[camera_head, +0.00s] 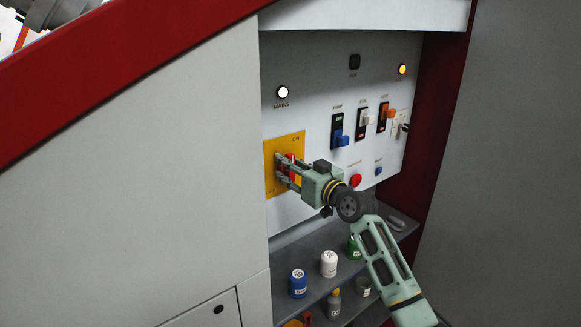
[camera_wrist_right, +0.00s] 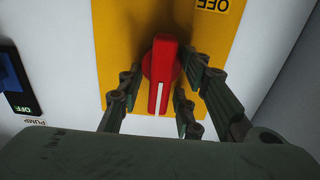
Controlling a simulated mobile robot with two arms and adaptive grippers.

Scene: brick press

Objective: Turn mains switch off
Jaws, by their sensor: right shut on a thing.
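The mains switch is a red rotary handle (camera_head: 290,160) on a yellow plate (camera_head: 271,179) at the left of the white panel. In the right wrist view the red handle (camera_wrist_right: 161,72) stands upright in the picture, its white line at the lower end, away from the OFF label (camera_wrist_right: 212,4). My right gripper (camera_head: 283,168) is shut on the handle. The wrist view shows its fingers (camera_wrist_right: 160,78) on either side of the handle. The round mains lamp (camera_head: 282,92) above the plate glows white. My left gripper is not in view.
Right of the switch are a blue pump switch (camera_head: 341,139), a white switch (camera_head: 367,118), an orange switch (camera_head: 387,113) and a red button (camera_head: 355,180). A shelf below holds a blue jar (camera_head: 298,284), a white jar (camera_head: 328,264) and other containers. A yellow lamp (camera_head: 402,69) is lit.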

